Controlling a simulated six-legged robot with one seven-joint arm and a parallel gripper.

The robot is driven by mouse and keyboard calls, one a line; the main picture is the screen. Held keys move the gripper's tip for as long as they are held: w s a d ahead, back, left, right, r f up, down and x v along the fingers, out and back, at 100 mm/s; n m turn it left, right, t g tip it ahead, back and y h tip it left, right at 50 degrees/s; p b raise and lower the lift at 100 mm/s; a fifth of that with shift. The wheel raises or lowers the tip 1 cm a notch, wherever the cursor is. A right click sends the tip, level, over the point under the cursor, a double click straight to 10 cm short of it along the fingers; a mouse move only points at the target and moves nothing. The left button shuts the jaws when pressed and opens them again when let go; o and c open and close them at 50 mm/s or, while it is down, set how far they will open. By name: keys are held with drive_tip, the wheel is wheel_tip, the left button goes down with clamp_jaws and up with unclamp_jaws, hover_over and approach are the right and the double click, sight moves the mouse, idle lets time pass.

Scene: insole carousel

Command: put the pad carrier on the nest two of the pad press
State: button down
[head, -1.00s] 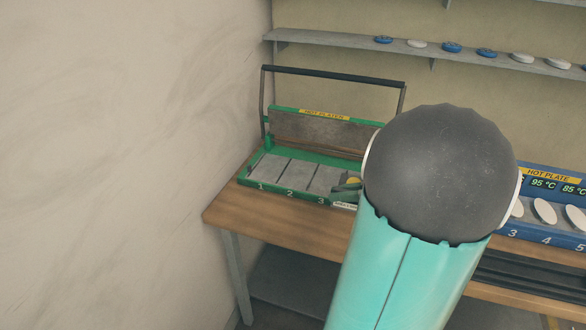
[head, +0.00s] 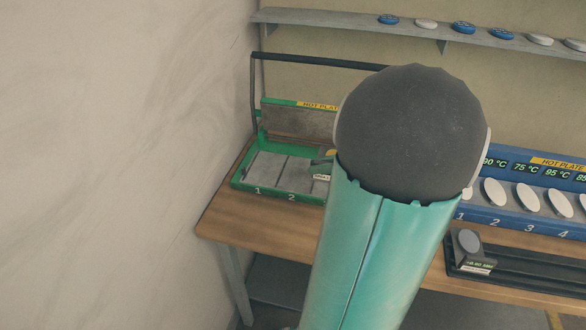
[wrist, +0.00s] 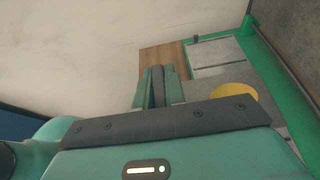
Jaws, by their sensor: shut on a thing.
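The green pad press (head: 243,184) stands on the left end of the bench, its upper platen (head: 285,120) raised. Nest one (head: 266,166) and nest two (head: 296,172) look bare; the nests to the right are largely hidden by my arm. The pad carrier shows only in part beside my arm, its pale label (head: 321,177) near the nest three area. A yellow round pad (wrist: 233,92) shows in the wrist view, partly covered by my gripper body. My gripper (wrist: 158,76) is shut on the carrier; the contact is not clear. I cannot tell whether the carrier touches the press.
A blue hot plate (head: 495,218) with several white oval pads stands right of my arm. In front, a black rack (head: 500,283) holds another carrier (head: 469,243) with a grey pad. A wall is close on the left. A shelf (head: 350,25) with pads runs behind.

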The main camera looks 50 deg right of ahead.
drive_tip(key=w+d+f, duration=0.1)
drive_tip(key=w+f, duration=0.2)
drive_tip(key=w, duration=0.1)
drive_tip(key=w+d+f, duration=0.1)
drive_tip(key=w+f, duration=0.2)
drive_tip(key=w, duration=0.1)
drive_tip(key=w+f, duration=0.3)
drive_tip(key=w, duration=0.1)
drive_tip(key=shift+w+d+f, duration=0.2)
drive_tip(key=shift+w+d, duration=0.2)
drive_tip(key=shift+w+f, duration=0.2)
drive_tip(key=shift+f, duration=1.6)
drive_tip(key=shift+f, duration=0.15)
drive_tip(key=c, duration=1.5)
unclamp_jaws()
drive_tip(key=shift+d, duration=0.1)
